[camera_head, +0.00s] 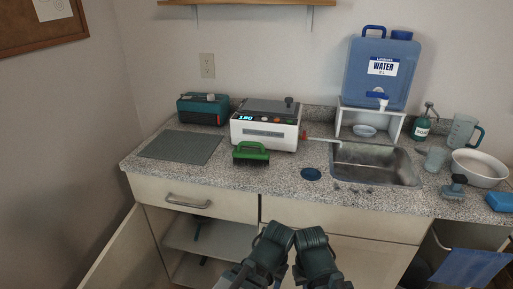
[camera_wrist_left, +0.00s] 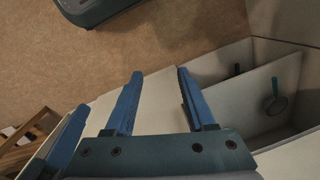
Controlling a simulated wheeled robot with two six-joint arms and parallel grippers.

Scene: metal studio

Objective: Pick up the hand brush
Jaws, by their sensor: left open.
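A green object with an arched handle and dark underside (camera_head: 250,153) stands on the counter in front of the white machine; it looks like a hand brush. A smaller dark teal knobbed piece (camera_head: 455,187) right of the sink could also be a brush; I cannot tell for sure. My left gripper (camera_head: 262,273) is low in front of the cabinets, below and apart from both. In the left wrist view its blue fingers (camera_wrist_left: 160,95) are spread with nothing between them. My right gripper (camera_head: 325,276) is beside it; its fingers are not clear.
The granite counter (camera_head: 220,178) holds a grey mat (camera_head: 181,146), a teal box (camera_head: 203,109), a white machine (camera_head: 265,133), a sink (camera_head: 375,163) and a white bowl (camera_head: 480,168). An open cabinet (camera_head: 205,238) with its door swung out (camera_head: 130,255) is at lower left.

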